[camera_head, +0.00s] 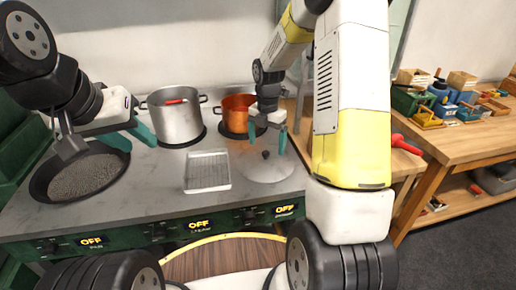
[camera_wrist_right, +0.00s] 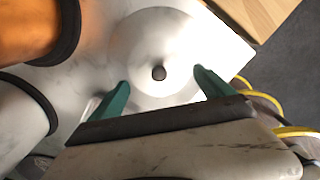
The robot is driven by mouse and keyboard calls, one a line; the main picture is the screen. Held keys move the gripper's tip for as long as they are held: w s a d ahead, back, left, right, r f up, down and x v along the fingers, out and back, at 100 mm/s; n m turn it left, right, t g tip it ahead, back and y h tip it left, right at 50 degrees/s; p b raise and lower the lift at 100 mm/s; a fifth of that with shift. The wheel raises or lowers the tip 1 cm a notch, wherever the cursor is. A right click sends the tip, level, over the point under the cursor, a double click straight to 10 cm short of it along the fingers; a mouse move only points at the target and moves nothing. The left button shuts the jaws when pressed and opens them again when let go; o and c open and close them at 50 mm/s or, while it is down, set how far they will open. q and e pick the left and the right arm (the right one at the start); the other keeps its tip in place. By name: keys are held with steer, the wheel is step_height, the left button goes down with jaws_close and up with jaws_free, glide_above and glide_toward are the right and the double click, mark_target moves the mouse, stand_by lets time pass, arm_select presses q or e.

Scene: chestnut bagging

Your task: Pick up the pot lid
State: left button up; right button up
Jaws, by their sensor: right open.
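The pot lid (camera_head: 280,174) is a pale round disc with a dark knob. It lies flat at the right end of the grey stove top, and also shows in the wrist view (camera_wrist_right: 140,35). My right gripper (camera_head: 267,145) is open and points down just above the lid. In the wrist view its green fingertips (camera_wrist_right: 161,80) are spread, with the knob (camera_wrist_right: 159,73) between them; touch cannot be told. My left gripper (camera_head: 140,147) is open over the stove, to the right of the dark pan and away from the lid.
A steel pot (camera_head: 174,125) and a copper pot (camera_head: 234,118) stand behind. A dark pan (camera_head: 38,186) with grainy contents is at the left. A metal rack (camera_head: 208,172) lies left of the lid. A wooden workbench (camera_head: 450,143) with toolboxes stands at the right.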

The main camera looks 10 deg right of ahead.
mark_target(266, 152)
step_height(266, 152, down, 4)
steer(key=shift+a+f, duration=0.1)
steer(key=shift+f, duration=0.05)
steer(key=shift+s, duration=0.1)
jaws_close()
stand_by(0.3)
